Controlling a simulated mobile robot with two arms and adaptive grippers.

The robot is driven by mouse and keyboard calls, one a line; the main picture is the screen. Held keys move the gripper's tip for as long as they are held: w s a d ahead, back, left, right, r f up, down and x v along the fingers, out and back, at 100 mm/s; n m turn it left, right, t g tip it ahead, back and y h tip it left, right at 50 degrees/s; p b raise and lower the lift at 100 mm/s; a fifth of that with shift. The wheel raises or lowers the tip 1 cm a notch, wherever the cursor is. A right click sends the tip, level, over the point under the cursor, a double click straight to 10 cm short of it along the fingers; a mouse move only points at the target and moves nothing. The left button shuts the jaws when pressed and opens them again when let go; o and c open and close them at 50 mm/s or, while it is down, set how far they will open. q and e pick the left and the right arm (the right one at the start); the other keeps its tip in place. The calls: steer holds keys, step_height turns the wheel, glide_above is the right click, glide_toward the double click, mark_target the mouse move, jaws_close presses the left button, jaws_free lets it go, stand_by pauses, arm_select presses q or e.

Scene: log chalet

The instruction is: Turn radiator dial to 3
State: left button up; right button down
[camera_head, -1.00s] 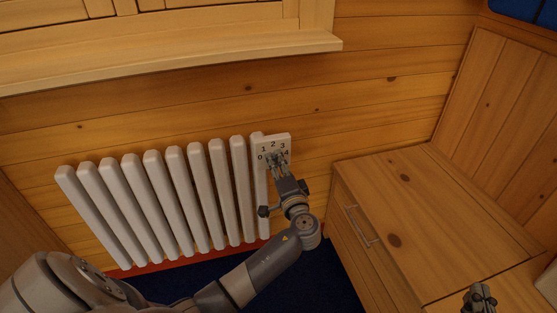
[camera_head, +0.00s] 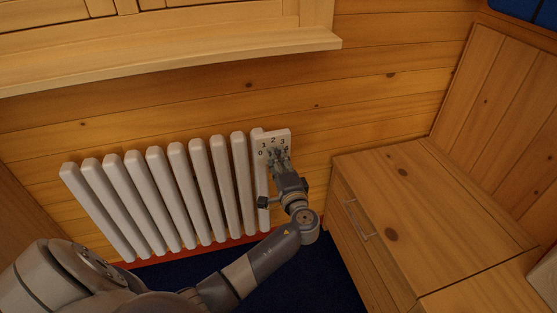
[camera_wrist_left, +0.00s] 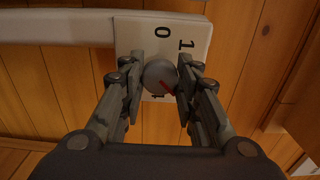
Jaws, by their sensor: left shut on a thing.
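The dial is a round grey knob (camera_wrist_left: 160,76) with a red line on its lower right part in the left wrist view. It sits on a white number plate (camera_head: 272,138) at the right end of the white radiator (camera_head: 190,190). In the head view the plate reads 0, 1, 2, 3 and a partly covered 4. In the left wrist view the plate (camera_wrist_left: 194,30) shows 0 and 1; the number by the red line is hidden. My left gripper (camera_head: 277,160) is shut on the knob, one finger on each side (camera_wrist_left: 160,82). My right gripper is out of view.
A wooden cabinet (camera_head: 420,195) with a metal handle stands right of the radiator. A wooden window sill (camera_head: 180,58) juts out above. Dark blue floor (camera_head: 310,275) shows below. A white object (camera_head: 546,278) is at the right edge.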

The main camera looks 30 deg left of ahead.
arm_select(q)
steer(key=o, duration=1.1)
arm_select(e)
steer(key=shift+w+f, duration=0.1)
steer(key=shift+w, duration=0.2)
arm_select(q)
steer(key=v, duration=1.2)
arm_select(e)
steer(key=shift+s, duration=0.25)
